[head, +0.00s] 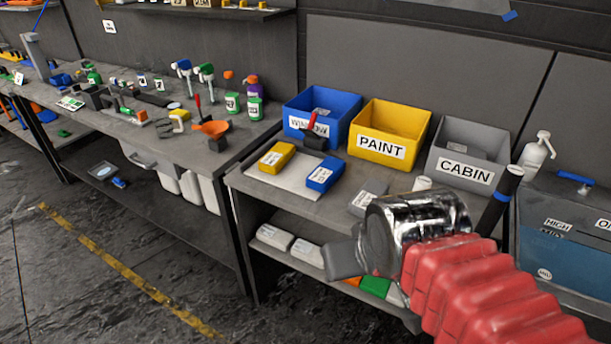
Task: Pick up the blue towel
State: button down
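The blue towel (325,174) looks like a small folded blue block with a white label. It lies on a pale mat (291,180) on the right-hand bench, to the right of a yellow folded towel (277,158). My gripper (344,261) shows in front of the bench, nearer the camera and lower in the picture than the blue towel, and apart from it. Its grey end points left, and its fingers cannot be told apart. No held object shows.
Blue (300,134), yellow PAINT (380,168) and grey CABIN (449,182) bins stand behind the towels. A red-handled tool (314,138) and a grey folded towel (368,195) are close by. The lower shelf (284,222) holds more folded cloths. The floor at left is open.

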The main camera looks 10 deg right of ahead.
aim_at(322, 178)
jog(key=u, duration=1.1)
jog(key=k, duration=0.8)
jog(key=z, duration=1)
jog(key=i, duration=1)
jog(key=z, duration=0.05)
